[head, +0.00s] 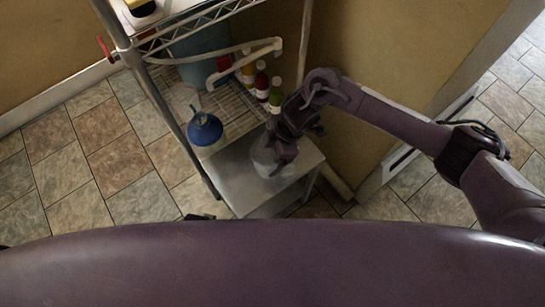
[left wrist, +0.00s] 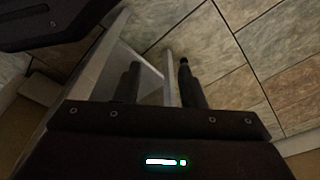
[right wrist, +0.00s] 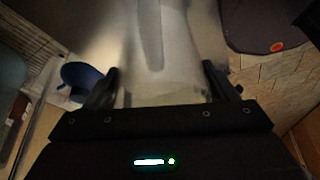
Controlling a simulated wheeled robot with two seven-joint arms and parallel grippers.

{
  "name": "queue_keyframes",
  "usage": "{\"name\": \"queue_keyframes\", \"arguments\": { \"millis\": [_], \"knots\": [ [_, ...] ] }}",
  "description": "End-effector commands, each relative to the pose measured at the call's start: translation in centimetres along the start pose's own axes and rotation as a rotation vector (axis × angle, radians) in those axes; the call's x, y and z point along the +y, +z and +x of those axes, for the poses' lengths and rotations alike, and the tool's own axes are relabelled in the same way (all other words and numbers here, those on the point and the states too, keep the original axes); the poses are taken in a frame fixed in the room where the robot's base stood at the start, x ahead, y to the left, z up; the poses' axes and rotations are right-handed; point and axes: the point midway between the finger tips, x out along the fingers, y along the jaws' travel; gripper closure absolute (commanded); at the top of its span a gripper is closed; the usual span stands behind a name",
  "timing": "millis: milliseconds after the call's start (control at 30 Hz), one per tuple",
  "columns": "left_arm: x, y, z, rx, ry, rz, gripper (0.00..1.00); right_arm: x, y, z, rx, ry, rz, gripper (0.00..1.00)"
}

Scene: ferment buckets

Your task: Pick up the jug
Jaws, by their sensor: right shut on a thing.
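The jug (head: 265,158) is a clear, pale vessel on the grey metal stand (head: 235,180) in the head view. My right gripper (head: 285,148) is at its upper right and partly covers it. In the right wrist view the jug (right wrist: 160,50) fills the space between the fingers of my right gripper (right wrist: 160,82), which is shut on it. I cannot tell whether its base touches the stand. In the left wrist view my left gripper (left wrist: 158,65) is open with nothing between its fingers, low over the stand's edge and tiled floor.
A wire shelf rack (head: 240,108) stands behind the stand. It holds a blue funnel (head: 205,130), a teal bucket (head: 200,55) and several coloured bottles (head: 262,85). A yellow wall (head: 390,60) is close on the right. Tiled floor (head: 95,160) is open on the left.

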Motion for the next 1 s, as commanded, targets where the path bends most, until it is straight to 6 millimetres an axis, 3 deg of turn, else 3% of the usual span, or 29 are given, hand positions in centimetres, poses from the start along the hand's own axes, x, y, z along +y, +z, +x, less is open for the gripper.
{"name": "queue_keyframes", "arguments": {
  "millis": [267, 467, 667, 1000],
  "knots": [
    [0.0, 0.0, -0.1, 0.001, 0.000, 0.000, 0.64, 0.0, -0.1, -0.2, 0.000, 0.001, 0.000, 0.48],
    [-0.2, 0.6, 0.6, 0.005, -0.004, -0.004, 0.64, 0.1, -0.8, -1.9, 0.001, 0.001, -0.002, 0.48],
    [-0.7, 2.5, 2.1, 0.007, -0.012, -0.011, 0.64, 0.1, -2.7, -6.6, 0.001, 0.005, -0.004, 0.48],
    [-0.5, 6.6, 2.9, -0.015, -0.010, -0.006, 0.64, 0.2, -6.3, -15.4, -0.002, 0.006, -0.004, 0.48]
  ]
}}
